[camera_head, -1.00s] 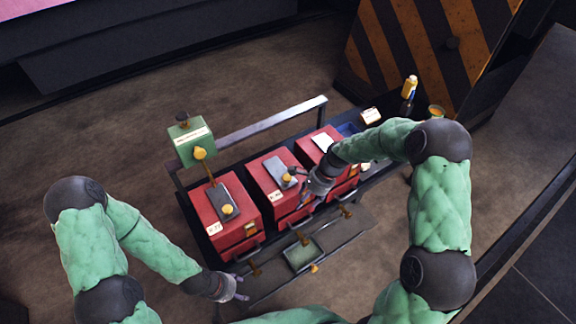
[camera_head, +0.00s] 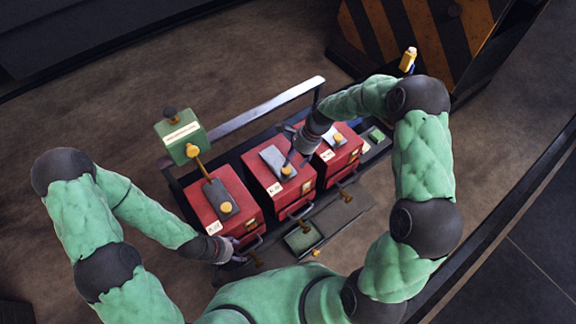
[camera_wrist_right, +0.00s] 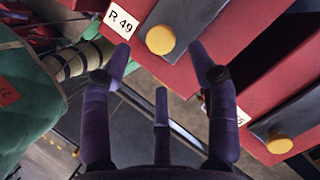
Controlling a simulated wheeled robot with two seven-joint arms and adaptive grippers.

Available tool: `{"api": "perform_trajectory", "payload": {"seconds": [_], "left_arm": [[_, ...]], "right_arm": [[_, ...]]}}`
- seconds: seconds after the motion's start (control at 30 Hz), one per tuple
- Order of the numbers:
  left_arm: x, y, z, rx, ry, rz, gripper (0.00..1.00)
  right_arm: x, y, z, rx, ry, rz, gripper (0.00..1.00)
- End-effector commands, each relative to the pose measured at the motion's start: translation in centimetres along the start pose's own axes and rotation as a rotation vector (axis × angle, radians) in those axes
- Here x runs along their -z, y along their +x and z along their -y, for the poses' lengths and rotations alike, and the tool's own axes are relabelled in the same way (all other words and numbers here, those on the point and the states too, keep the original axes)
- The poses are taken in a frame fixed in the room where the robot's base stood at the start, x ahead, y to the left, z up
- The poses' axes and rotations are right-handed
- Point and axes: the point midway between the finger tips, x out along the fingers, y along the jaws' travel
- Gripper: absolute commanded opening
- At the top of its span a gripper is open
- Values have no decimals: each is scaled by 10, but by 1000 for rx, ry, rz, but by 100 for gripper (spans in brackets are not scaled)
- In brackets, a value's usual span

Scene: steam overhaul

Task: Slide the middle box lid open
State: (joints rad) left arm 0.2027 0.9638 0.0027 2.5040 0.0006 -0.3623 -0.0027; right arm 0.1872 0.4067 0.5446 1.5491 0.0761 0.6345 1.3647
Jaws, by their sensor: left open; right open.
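The middle red box (camera_head: 266,181) stands between two similar boxes. Its grey sliding lid (camera_head: 272,156) carries a yellow knob (camera_head: 286,170). My right gripper (camera_head: 295,152) is open just above the right rear part of this box, close to the lid. In the right wrist view, a yellow knob (camera_wrist_right: 160,40) on a dark lid shows beyond and between the spread fingers (camera_wrist_right: 160,75); the tag beside it reads R 49. The fingers are not closed on it. My left gripper (camera_head: 232,243) is open beside the front of the left red box (camera_head: 205,207).
The right red box (camera_head: 345,150) stands close beside the middle one. A green box (camera_head: 182,136) on a post rises behind the left box. A metal rail (camera_head: 255,107) runs behind the row. Handles and a small green tray (camera_head: 303,238) lie in front.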

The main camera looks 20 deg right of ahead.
Motion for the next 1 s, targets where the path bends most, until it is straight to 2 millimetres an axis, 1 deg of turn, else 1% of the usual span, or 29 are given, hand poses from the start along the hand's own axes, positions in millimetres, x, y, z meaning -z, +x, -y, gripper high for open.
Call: {"api": "perform_trajectory", "payload": {"seconds": [0.03, 0.1, 0.3, 0.47, 0.73, 0.77, 0.8, 0.87, 0.9, 0.97, 1.0], "left_arm": [[0, 1, 0, 0, 0, -1, 61], [1, 2, 1, 0, 0, -1, 61], [1, 4, 1, 0, 0, -1, 61], [1, 4, 1, 0, 0, -1, 61], [1, 4, 1, 0, 0, -1, 61], [1, 4, 1, 0, 0, -1, 61], [1, 4, 1, 0, 0, -1, 61], [1, 4, 1, 0, 0, -1, 61], [1, 4, 1, 0, 0, -1, 61], [1, 4, 1, 0, 0, -1, 61], [1, 4, 1, 0, 0, -1, 61]], "right_arm": [[0, 11, 0, -2, 0, 0, 60], [0, 23, -1, -3, -1, 1, 60], [0, 46, 0, 0, -1, 0, 60], [0, 55, 0, 0, -1, 0, 60], [0, 56, 0, 1, -1, 0, 60], [0, 56, 0, 1, -1, 0, 57], [0, 56, 0, 1, -1, 0, 45], [0, 56, 0, 1, -1, 0, 28], [0, 56, 0, 1, -1, 0, 17], [0, 56, 0, 1, -1, 0, 0], [0, 56, 0, 1, -1, 0, 0]]}}
